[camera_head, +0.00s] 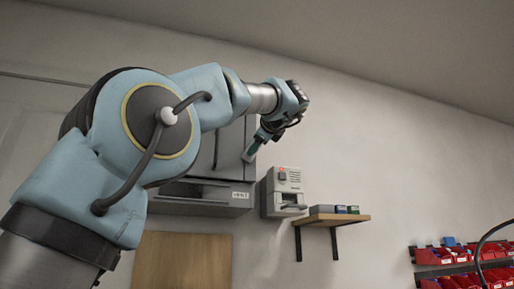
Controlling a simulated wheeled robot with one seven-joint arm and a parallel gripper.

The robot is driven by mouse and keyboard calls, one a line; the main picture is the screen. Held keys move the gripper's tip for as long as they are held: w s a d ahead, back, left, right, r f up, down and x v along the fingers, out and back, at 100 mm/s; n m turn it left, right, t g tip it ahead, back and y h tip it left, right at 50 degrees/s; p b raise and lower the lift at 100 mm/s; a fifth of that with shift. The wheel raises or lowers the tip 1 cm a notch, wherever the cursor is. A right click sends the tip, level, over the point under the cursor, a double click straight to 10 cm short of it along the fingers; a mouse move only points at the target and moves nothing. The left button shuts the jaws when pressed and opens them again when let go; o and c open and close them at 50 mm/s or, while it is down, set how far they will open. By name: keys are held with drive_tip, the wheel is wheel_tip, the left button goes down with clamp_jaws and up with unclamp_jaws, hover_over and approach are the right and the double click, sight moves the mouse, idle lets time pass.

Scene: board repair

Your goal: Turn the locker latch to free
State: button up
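A dark grey wall cabinet (190,207), which may be the locker, hangs behind my arm. It has a small white label (240,195) at its lower right. My arm covers much of its upper part. I cannot make out a latch; it may be hidden or too small to see. My gripper (250,153) points down and left in front of the cabinet's right side. Its fingers are small and dark with a teal part, and I cannot tell whether they touch the cabinet or are open or shut.
A small wooden shelf (335,219) holds small dark boxes (340,209). Red bins (433,256) sit on a rack at the far right. A wooden panel (182,262) is below the cabinet.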

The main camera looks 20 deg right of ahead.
drive_tip(key=n+b, duration=0.1)
drive_tip(key=n, duration=0.4)
drive_tip(key=shift+f+n+b, duration=0.1)
drive_tip(key=shift+n+b, duration=0.25)
drive_tip(key=shift+n, duration=0.05)
idle(0.4)
drive_tip(key=o, duration=1.4)
drive_tip(key=shift+s, duration=0.1)
drive_tip(key=s+b, duration=0.1)
drive_tip(key=s, duration=0.2)
drive_tip(key=s+a+b, duration=0.1)
drive_tip(key=s, duration=0.3)
drive_tip(key=s+b, duration=0.1)
drive_tip(key=s, duration=0.2)
drive_tip(key=shift+s+a, duration=0.25)
